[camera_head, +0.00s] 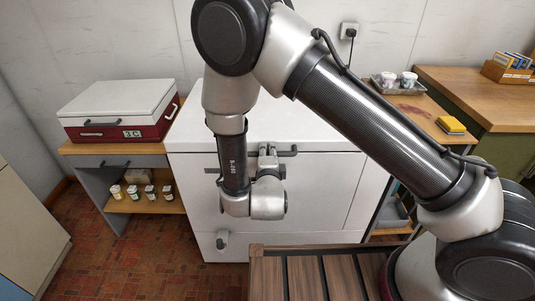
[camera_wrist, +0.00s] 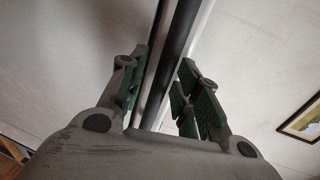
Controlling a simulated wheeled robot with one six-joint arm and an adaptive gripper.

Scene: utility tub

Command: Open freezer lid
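The white chest freezer (camera_head: 330,200) stands ahead, its white lid (camera_head: 290,118) lying flat and closed. A dark bar handle (camera_head: 288,152) runs along the lid's front edge, partly hidden by my arm and gripper. My gripper (camera_head: 268,152) is at the front of the freezer, at the handle. In the wrist view, the fingers of my gripper (camera_wrist: 165,75) are apart, with green pads facing each other. The dark handle bar (camera_wrist: 178,50) passes between them. I see a gap beside the bar, so the fingers do not look closed on it.
A red and white cool box (camera_head: 118,110) sits on a shelf unit at the left, with several small jars (camera_head: 150,191) below. A slatted wooden surface (camera_head: 310,275) is in front.

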